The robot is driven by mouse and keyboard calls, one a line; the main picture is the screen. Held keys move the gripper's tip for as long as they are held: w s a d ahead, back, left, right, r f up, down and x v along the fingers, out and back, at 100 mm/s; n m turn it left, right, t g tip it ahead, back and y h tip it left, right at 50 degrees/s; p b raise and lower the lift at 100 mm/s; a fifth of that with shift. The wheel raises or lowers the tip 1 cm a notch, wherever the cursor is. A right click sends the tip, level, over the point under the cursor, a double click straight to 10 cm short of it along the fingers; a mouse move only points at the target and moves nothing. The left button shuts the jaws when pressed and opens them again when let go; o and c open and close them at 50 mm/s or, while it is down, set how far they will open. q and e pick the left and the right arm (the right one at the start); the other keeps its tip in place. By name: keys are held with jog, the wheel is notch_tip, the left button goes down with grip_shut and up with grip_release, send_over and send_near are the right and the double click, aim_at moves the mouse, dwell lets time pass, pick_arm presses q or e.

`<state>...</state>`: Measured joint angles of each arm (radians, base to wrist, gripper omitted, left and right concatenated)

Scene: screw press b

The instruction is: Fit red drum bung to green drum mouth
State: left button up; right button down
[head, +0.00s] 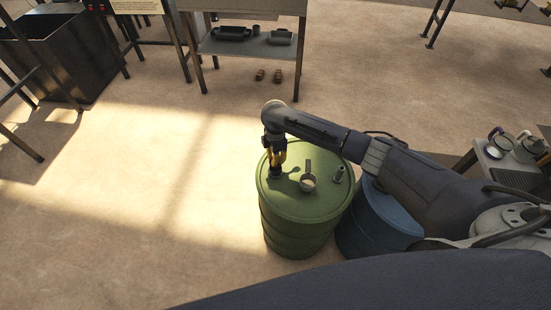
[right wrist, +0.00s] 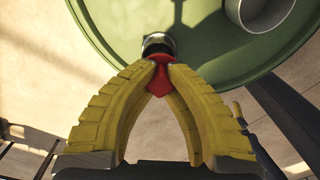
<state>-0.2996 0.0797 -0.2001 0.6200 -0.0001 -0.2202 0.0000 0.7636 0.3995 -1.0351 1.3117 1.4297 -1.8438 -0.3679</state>
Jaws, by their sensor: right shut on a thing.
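The green drum (head: 300,211) stands upright on the floor, and its lid (right wrist: 112,18) fills the top of the right wrist view. My right gripper (head: 276,172) is above the left part of the lid. In the right wrist view its yellow fingers (right wrist: 160,68) are shut on the red bung (right wrist: 159,82). A short round metal neck with a dark opening, apparently the drum mouth (right wrist: 158,44), shows just beyond the fingertips. Whether the bung touches the neck cannot be told. In the head view the bung is not distinguishable. My left gripper is not in view.
A blue drum (head: 375,222) stands close on the right, under my right arm. A side table (head: 505,176) is at far right. The floor left of the drum is clear.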

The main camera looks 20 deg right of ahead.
jog(key=shift+f, duration=0.25)
dwell(0.4)
jog(key=shift+f, duration=1.1)
jog(key=shift+f, duration=0.45)
dwell(0.5)
jog(key=c, duration=1.4)
grip_release()
jog(key=shift+c, duration=0.2)
jog(key=shift+r, duration=0.1)
jog(key=shift+r, duration=1.4)
